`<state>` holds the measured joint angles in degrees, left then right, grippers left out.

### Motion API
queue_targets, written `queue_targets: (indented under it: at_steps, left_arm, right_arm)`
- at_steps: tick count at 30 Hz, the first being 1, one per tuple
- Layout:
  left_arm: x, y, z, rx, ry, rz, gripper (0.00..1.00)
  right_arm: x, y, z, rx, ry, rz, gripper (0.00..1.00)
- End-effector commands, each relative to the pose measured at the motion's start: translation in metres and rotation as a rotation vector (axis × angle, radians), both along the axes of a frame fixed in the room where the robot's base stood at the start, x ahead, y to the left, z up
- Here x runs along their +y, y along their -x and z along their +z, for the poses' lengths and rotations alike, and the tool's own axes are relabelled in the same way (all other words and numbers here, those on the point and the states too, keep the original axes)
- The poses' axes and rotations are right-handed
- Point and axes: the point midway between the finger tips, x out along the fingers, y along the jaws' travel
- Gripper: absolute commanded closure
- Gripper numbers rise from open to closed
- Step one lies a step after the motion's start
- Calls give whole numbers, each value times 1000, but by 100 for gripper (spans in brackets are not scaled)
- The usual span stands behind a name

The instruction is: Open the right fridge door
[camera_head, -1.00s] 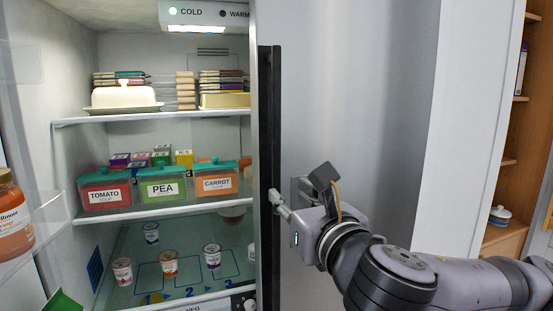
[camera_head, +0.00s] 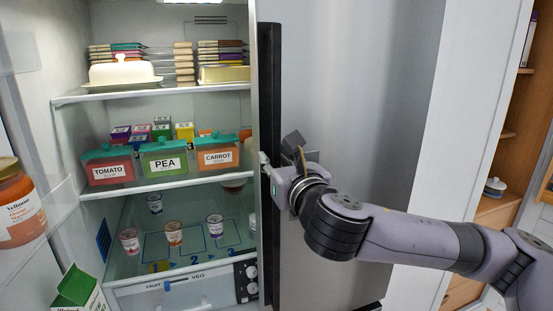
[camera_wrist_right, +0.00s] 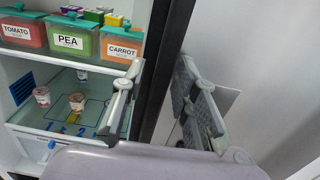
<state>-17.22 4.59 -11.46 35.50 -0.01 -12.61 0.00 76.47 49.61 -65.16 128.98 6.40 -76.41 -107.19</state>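The right fridge door (camera_head: 350,110) is a tall grey metal panel with a black vertical strip (camera_head: 269,100) along its left edge. The fridge interior shows open to the left of that strip. My right gripper (camera_head: 265,165) is at the strip, about mid-height in the head view. In the right wrist view, its two fingers (camera_wrist_right: 160,100) stand apart, one on the interior side and one over the door's face, with the black strip between them. I cannot tell whether either finger touches it. My left gripper is not in view.
Shelves hold tubs, boxes, a butter dish (camera_head: 121,74) and several yogurt cups (camera_head: 173,233). An orange jar (camera_head: 18,207) stands on a door shelf at the left. A green carton (camera_head: 78,290) is at the lower left. A wooden shelf unit (camera_head: 500,210) stands at the right.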

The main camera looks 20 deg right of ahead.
Motion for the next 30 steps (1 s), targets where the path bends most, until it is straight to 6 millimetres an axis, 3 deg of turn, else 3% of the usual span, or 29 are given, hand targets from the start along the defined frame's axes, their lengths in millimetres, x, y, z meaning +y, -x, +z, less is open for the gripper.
queue_targets:
  at_steps: [11,30]
  left_arm:
    - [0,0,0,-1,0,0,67]
    - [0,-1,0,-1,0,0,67]
  right_arm:
    - [0,0,0,0,0,0,100]
    - [0,0,1,-1,0,0,100]
